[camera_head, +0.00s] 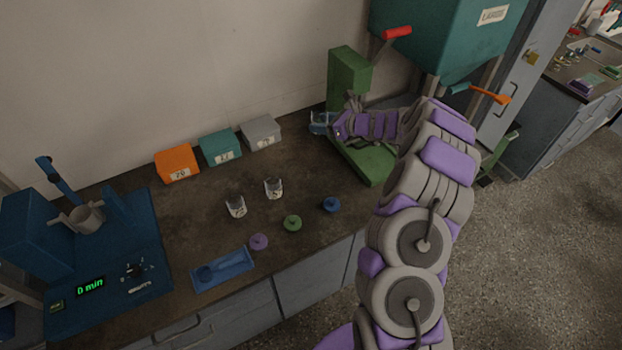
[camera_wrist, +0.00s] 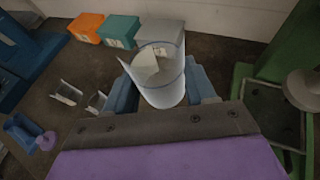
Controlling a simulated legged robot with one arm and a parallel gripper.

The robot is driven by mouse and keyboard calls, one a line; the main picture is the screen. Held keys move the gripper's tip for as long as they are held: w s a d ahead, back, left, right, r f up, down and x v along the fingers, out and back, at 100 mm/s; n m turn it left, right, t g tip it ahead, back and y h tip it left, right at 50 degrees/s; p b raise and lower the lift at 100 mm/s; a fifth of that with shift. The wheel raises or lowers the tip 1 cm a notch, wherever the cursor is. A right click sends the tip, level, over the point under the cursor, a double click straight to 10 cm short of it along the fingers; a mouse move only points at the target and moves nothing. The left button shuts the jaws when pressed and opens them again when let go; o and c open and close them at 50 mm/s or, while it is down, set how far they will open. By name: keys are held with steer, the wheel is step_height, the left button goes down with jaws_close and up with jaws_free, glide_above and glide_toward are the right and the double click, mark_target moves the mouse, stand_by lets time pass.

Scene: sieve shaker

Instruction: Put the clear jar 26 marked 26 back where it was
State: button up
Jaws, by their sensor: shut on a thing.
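My gripper (camera_head: 322,124) is shut on a clear jar (camera_wrist: 162,72), with one blue finger on each side of it in the wrist view. The jar is open at the top and has a white label, whose number I cannot read. In the head view my gripper and the jar are at the back of the bench, beside the green machine (camera_head: 349,72), and the jar is mostly hidden. Two other labelled clear jars stand on the bench, one on the left (camera_head: 236,207) and one on the right (camera_head: 274,188).
An orange box (camera_head: 175,165) marked 26, a teal box (camera_head: 220,148) and a grey box (camera_head: 261,132) line the wall. Purple (camera_head: 258,242), green (camera_head: 292,223) and blue (camera_head: 331,204) knobbed lids lie near the front, beside a blue tray (camera_head: 238,266). A blue machine (camera_head: 120,265) stands left.

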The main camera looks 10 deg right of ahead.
steer(key=s+a+f+n+g+y, duration=0.2)
steer(key=s+a+f+n+g, duration=0.15)
steer(key=f, duration=0.35)
steer(key=b, duration=0.2)
glide_above(314, 178)
steer(key=shift+y, duration=0.3)
step_height(314, 178, down, 7)
steer(key=shift+a+r, duration=0.1)
steer(key=shift+r, duration=0.1)
step_height(314, 178, down, 4)
steer(key=shift+f+b, duration=0.1)
steer(key=shift+b, duration=0.4)
steer(key=o, duration=1.2)
steer(key=shift+o, duration=0.2)
